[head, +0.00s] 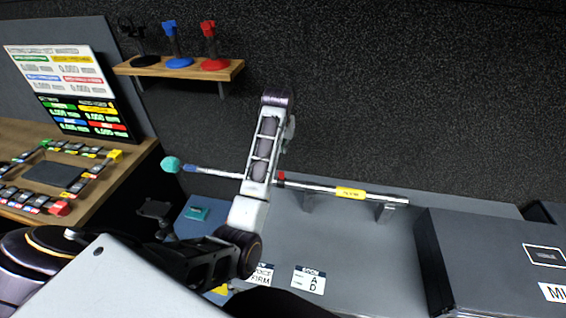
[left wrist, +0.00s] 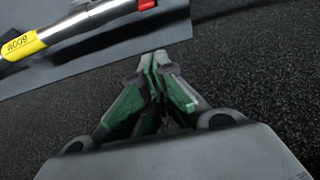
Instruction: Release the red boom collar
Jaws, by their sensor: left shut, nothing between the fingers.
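The red boom collar (head: 281,176) is a small red band on a silver boom pole (head: 320,187). The pole lies across supports on the grey counter and carries a yellow label (head: 350,193). In the left wrist view the collar (left wrist: 147,4) is cut by the top edge, and the yellow label (left wrist: 22,46) is at the left. My left gripper (left wrist: 158,62) is shut and empty, its fingertips apart from the collar and pole. In the head view my left gripper (head: 287,138) is mostly hidden by my arm, just beyond the collar. My right gripper is not in view.
A teal foam tip (head: 171,164) ends the pole at left. A wooden shelf (head: 150,68) holds black, blue and red stands. A control desk (head: 130,165) and screen are at left. A dark case (head: 480,245) stands at right. A dark textured wall is behind the counter.

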